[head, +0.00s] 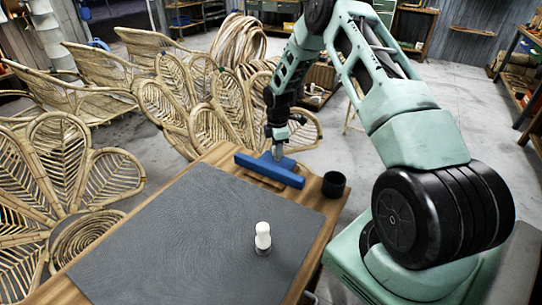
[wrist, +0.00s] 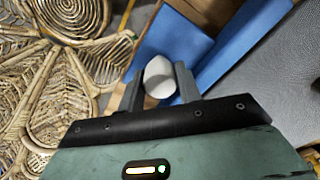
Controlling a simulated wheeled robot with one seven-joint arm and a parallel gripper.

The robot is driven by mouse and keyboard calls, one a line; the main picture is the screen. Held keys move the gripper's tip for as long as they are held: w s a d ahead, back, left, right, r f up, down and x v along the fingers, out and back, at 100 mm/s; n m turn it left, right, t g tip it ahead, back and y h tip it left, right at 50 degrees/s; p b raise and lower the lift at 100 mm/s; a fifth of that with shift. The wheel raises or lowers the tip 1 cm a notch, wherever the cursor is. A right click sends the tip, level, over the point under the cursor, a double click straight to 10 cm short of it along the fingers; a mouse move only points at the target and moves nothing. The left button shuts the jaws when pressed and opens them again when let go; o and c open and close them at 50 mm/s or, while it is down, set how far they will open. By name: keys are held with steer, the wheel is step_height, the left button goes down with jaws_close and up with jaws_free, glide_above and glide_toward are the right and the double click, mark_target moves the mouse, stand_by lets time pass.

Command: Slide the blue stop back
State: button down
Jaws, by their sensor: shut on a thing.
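The blue stop (head: 285,176) is a long blue bar with a raised block, lying across the far end of the wooden table, just beyond the grey mat. It also shows in the wrist view (wrist: 228,62), past my fingers. A pale rounded knob (wrist: 160,76) stands at the stop. My gripper (wrist: 158,82) is shut on this knob, with one finger on each side of it. In the head view my gripper (head: 278,146) reaches down onto the stop from above. The knob's base is hidden by my gripper.
The grey mat (head: 170,235) covers most of the wooden table and is largely clear. A white-topped object (head: 262,236) stands on it near the front right. A black cup (head: 334,184) stands at the table's right edge, close to the stop. Rattan chairs (head: 180,110) crowd the left and back.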

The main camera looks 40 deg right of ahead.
steer(key=shift+w+d+r, duration=0.1)
steer(key=shift+w+d, duration=0.05)
steer(key=shift+d, duration=0.1)
steer(key=c, duration=1)
jaws_free()
steer(key=shift+d, duration=0.1)
steer(key=shift+o, duration=0.2)
step_height(320, 180, up, 17)
steer(key=b, duration=0.2)
steer(key=shift+r, duration=0.15)
steer(key=shift+a, duration=0.2)
